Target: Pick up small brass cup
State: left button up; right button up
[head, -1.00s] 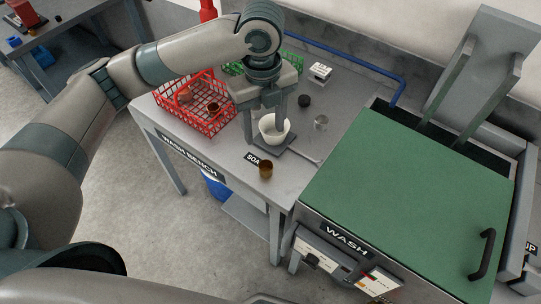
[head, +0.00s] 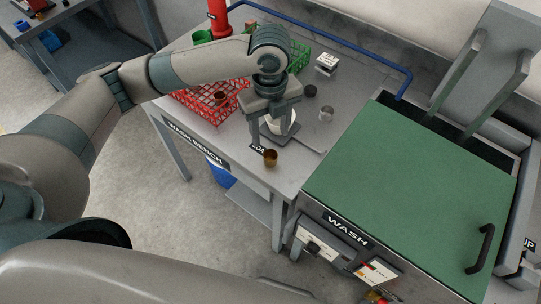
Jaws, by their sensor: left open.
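A small brass cup (head: 270,158) stands upright near the front edge of the grey wash bench (head: 225,128), by the partly hidden soak label. My left gripper (head: 270,136) points down over the bench, open, just behind and above the brass cup; its fingers are apart from the cup. A white bowl (head: 281,124) on a dark square plate (head: 291,135) stands behind the fingers and is partly hidden by them. Another brown cup (head: 220,98) sits in the red wire basket (head: 203,109). My right gripper is out of view.
The green-lidded wash machine (head: 410,195) adjoins the bench on the right. A green basket (head: 299,57) is behind my arm.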

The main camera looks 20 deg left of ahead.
pick_arm(q)
jog(key=p, duration=0.1)
send_over(270, 155)
jog(key=s, duration=0.2)
jog(key=f, duration=0.6)
jog(key=shift+w+d, duration=0.25)
jog(key=shift+d, duration=0.05)
jog(key=shift+f+p, duration=0.6)
jog(key=shift+p, duration=0.05)
notch_tip(270, 155, down, 3)
jog(key=shift+f+p, duration=0.1)
jog(key=shift+p, duration=0.6)
jog(key=shift+f, duration=0.45)
jog(key=c, duration=1.1)
